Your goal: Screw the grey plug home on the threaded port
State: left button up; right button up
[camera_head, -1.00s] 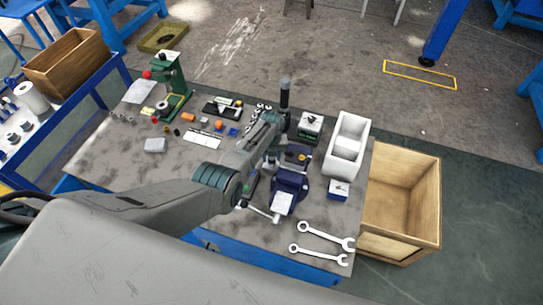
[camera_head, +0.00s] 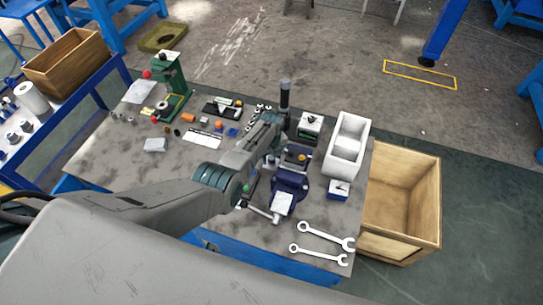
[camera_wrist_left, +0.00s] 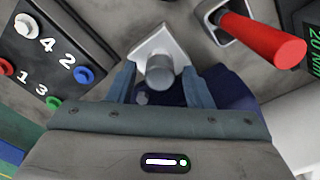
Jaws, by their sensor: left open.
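In the left wrist view a grey round plug (camera_wrist_left: 160,74) shows end-on, in front of a pale metal block (camera_wrist_left: 153,42). My left gripper (camera_wrist_left: 161,88) is open, with one finger on each side of the plug. Gaps show between the fingers and the plug. The threads of the port are hidden, so how deep the plug sits cannot be told. In the head view my left gripper (camera_head: 272,160) is over the work table beside a dark blue vise (camera_head: 289,184), and the arm hides the plug there. My right gripper is not in view.
A red handle (camera_wrist_left: 265,38) and a panel of numbered buttons (camera_wrist_left: 48,52) are close to the gripper. Two wrenches (camera_head: 326,237) lie at the table's front right. A white bin (camera_head: 346,145) stands right, beside a wooden crate (camera_head: 401,190). A green press (camera_head: 171,85) stands back left.

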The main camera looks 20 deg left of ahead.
pick_arm(q)
jog(key=n, duration=1)
jog(key=shift+n, duration=0.3)
jog(key=n, duration=1)
jog(key=c, duration=1)
jog(key=m, duration=0.3)
jog(key=shift+m, duration=0.4)
grip_shut()
jog(key=shift+m, duration=0.5)
